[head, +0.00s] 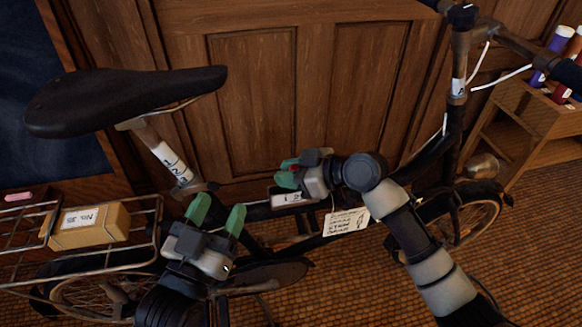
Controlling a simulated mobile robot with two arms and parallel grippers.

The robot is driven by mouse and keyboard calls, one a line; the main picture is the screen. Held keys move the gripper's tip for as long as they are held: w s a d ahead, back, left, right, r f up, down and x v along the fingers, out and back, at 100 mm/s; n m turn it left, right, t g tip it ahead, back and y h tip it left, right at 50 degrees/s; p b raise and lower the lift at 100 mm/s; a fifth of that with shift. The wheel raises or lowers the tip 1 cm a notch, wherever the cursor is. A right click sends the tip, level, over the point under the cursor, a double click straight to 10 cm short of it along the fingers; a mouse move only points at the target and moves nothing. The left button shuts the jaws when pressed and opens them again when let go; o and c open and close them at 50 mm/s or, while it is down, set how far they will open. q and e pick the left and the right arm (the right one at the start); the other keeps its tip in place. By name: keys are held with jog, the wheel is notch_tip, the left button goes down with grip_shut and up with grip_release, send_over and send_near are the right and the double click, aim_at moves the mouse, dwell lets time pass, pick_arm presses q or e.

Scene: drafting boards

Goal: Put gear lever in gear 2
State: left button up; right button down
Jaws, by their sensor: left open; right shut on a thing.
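A bicycle (322,231) stands side-on, with a white number plate (284,201) on its top tube. The digits 1 and 2 show on the plate; whether more follow is hard to see. My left gripper (217,215) is open and empty, left of the plate and in front of the frame.
The saddle (125,97) sits at upper left above a seat post (163,153) marked 1, 2, 3. A cardboard box (89,227) lies on the rear rack (150,250). A paper tag (346,222) hangs by the frame. A wooden shelf (525,125) with coloured tubes stands right.

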pick_arm(q)
jog(key=shift+f+g, duration=0.3)
jog(key=shift+f, duration=0.05)
pick_arm(e)
jog(key=c, duration=0.9)
grip_release()
pick_arm(q)
jog(key=shift+w, duration=0.1)
pick_arm(e)
jog(key=shift+d+r, duration=0.2)
jog(key=shift+d, duration=0.15)
pick_arm(q)
notch_tip(320, 180, down, 7)
jog(key=s+a+g+y+p, duration=0.1)
jog(key=g+y+p, duration=0.1)
jog(key=g, duration=0.4)
jog(key=shift+s+a+r, duration=0.15)
jog(key=shift+s+a, duration=0.1)
jog(key=shift+a, duration=0.1)
pick_arm(e)
jog(key=shift+v, duration=5)
